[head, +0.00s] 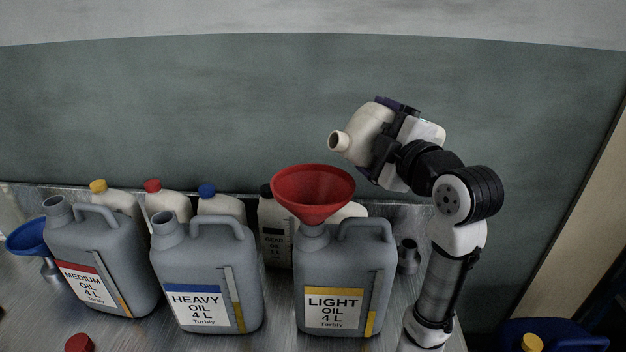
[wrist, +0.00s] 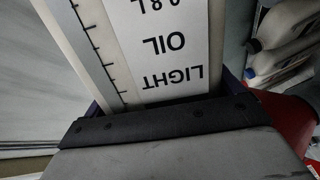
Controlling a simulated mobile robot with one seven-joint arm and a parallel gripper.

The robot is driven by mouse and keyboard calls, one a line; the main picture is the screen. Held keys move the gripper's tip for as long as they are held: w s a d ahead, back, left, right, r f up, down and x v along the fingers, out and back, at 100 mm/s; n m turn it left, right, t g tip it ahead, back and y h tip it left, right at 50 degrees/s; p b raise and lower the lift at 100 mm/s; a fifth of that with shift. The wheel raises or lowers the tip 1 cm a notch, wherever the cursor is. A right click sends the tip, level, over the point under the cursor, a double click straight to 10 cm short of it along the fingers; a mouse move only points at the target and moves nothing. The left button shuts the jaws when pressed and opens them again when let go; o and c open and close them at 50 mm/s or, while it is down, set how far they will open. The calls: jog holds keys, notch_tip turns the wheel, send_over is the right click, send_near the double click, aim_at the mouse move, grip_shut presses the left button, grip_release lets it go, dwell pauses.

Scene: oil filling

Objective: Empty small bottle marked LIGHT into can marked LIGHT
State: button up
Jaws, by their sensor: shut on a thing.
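My gripper (head: 387,147) is shut on a small cream bottle (head: 368,128), held up at the right of centre in the head view. The bottle is tilted, its open mouth pointing left and slightly down. In the wrist view its label reads LIGHT OIL (wrist: 172,58), upside down. The grey can marked LIGHT (head: 343,275) stands on the bench below. A red funnel (head: 313,190) sits in the can's neck. The bottle mouth is above the funnel and slightly right of its middle, apart from it. No oil stream is visible.
Grey cans marked HEAVY (head: 205,270) and MEDIUM (head: 100,260) stand to the left. A blue funnel (head: 27,238) is at far left. Several small capped bottles (head: 167,199) stand behind the cans. A red cap (head: 79,343) lies at the front.

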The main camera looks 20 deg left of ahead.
aim_at(363, 129)
jog(key=shift+r+n, duration=0.35)
jog(key=shift+n, duration=0.05)
jog(key=shift+s+a+n+b, duration=0.35)
jog(key=shift+s+a+n, duration=0.3)
jog(key=shift+n, duration=0.25)
dwell(0.4)
jog(key=shift+a+r+n+b, duration=0.1)
jog(key=shift+r+n+b, duration=0.45)
jog(key=shift+n, duration=0.25)
dwell(0.3)
jog(key=shift+s+a+n+b, duration=0.2)
jog(key=shift+s+n+b, duration=0.05)
jog(key=shift+n+b, duration=0.6)
dwell(1.0)
